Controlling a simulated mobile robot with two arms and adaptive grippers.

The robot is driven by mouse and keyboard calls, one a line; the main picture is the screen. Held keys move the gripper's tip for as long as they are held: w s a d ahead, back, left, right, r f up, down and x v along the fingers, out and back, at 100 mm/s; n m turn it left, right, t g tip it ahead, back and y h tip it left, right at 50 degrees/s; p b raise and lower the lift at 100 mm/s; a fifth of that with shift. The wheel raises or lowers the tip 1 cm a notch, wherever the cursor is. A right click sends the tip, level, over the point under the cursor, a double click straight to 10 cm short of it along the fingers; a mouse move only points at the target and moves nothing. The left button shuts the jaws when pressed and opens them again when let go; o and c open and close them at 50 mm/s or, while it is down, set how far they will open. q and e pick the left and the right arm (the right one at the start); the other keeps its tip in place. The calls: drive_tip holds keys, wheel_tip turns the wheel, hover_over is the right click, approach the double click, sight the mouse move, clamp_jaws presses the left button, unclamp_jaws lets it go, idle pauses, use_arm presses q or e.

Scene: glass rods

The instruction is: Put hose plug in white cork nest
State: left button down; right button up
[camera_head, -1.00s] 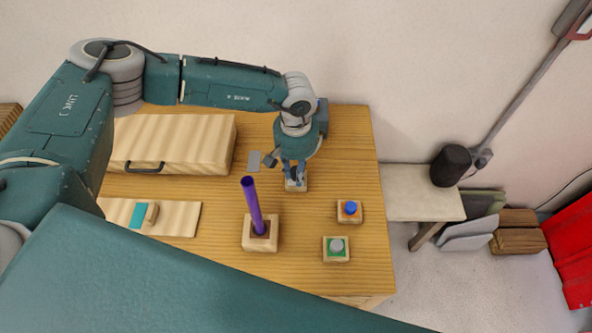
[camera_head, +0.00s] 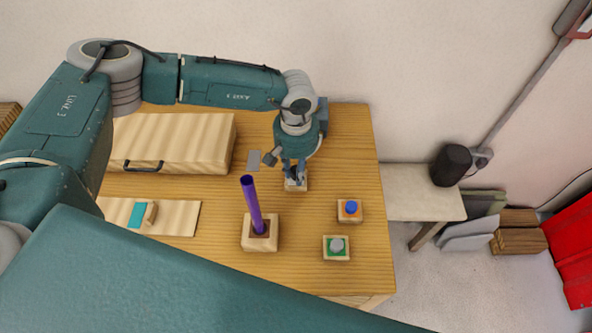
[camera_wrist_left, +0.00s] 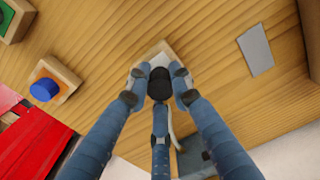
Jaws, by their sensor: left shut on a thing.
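My left gripper (camera_head: 295,176) points down over a small wooden nest (camera_head: 296,186) near the back of the table. The wrist view shows the gripper (camera_wrist_left: 160,80) shut on a dark, round-ended plug (camera_wrist_left: 160,85), which I take to be the hose plug. The pale nest (camera_wrist_left: 154,51) shows just past the fingertips, its inside looking white. The fingers and plug cover part of it, and I cannot tell whether the plug is in it or just above. My right gripper is not in view.
A purple tube (camera_head: 252,205) stands in a wooden block in front of the gripper. Nests with a blue plug (camera_head: 351,207) and a grey plug (camera_head: 337,245) stand at the right. A wooden box (camera_head: 185,140) is at the left. A grey plate (camera_wrist_left: 256,50) lies nearby.

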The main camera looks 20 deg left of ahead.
use_arm(q)
drive_tip(key=shift+b, duration=0.3)
drive_tip(key=shift+f, duration=0.15)
idle(0.5)
drive_tip(key=shift+r, duration=0.5)
drive_tip(key=shift+r, duration=0.35)
idle(1.0)
drive_tip(key=shift+f+b, duration=0.8)
drive_tip(key=shift+b, duration=0.15)
drive_tip(key=shift+r, duration=0.3)
drive_tip(key=shift+r, duration=0.5)
